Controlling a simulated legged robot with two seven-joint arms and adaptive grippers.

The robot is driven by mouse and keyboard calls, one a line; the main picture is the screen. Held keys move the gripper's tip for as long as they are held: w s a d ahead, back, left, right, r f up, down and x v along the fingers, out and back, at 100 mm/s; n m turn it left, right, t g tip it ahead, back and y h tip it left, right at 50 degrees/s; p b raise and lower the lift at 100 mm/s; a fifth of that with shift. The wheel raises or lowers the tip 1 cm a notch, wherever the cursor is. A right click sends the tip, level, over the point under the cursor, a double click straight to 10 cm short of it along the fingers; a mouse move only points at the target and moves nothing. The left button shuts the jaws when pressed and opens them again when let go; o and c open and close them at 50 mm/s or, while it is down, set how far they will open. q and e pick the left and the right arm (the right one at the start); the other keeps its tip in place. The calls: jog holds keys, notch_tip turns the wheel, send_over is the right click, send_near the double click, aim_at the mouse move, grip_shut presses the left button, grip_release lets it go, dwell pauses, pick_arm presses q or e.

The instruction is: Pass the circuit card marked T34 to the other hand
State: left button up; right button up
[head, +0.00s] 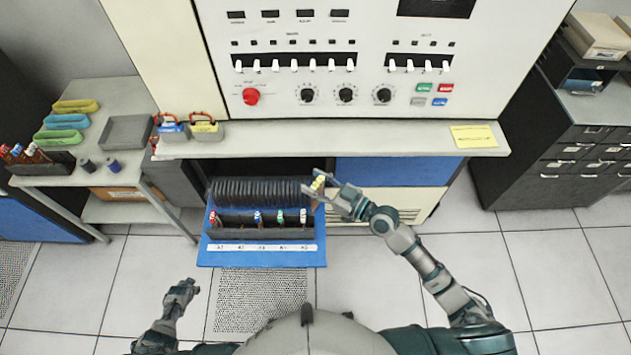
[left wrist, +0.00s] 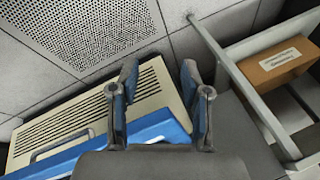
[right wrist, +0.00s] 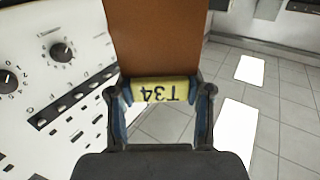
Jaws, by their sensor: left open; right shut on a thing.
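The circuit card marked T34 is a brown board with a yellow labelled edge; its board (right wrist: 155,38) rises beyond the fingers in the right wrist view, with the label upside down. In the head view its yellow edge (head: 318,183) shows near the right end of the blue card drawer. My right gripper (head: 333,190), seen close up in the right wrist view (right wrist: 160,95), is shut on the yellow edge. My left gripper (head: 183,290) is low at the left, apart from the card. In the left wrist view its fingers (left wrist: 165,85) are open and empty.
A side table (head: 100,165) with trays stands at the left, and grey cabinets (head: 575,160) at the right. The floor in front is clear.

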jog(key=shift+d, duration=0.1)
pick_arm(q)
jog(key=s+d+f+n+g, duration=0.1)
jog(key=s+d+f, duration=0.2)
jog(key=s+d, duration=0.4)
jog(key=s+d+f+n+g+h, duration=0.1)
jog(key=s+d+f, duration=0.3)
jog(key=s+d, duration=0.4)
jog(key=s+d+f+n+g+h, duration=0.1)
jog(key=s+d+f, duration=0.2)
jog(key=s, duration=1.4)
jog(key=d, duration=0.4)
jog(key=shift+d+f, duration=0.15)
jog(key=shift+d, duration=0.15)
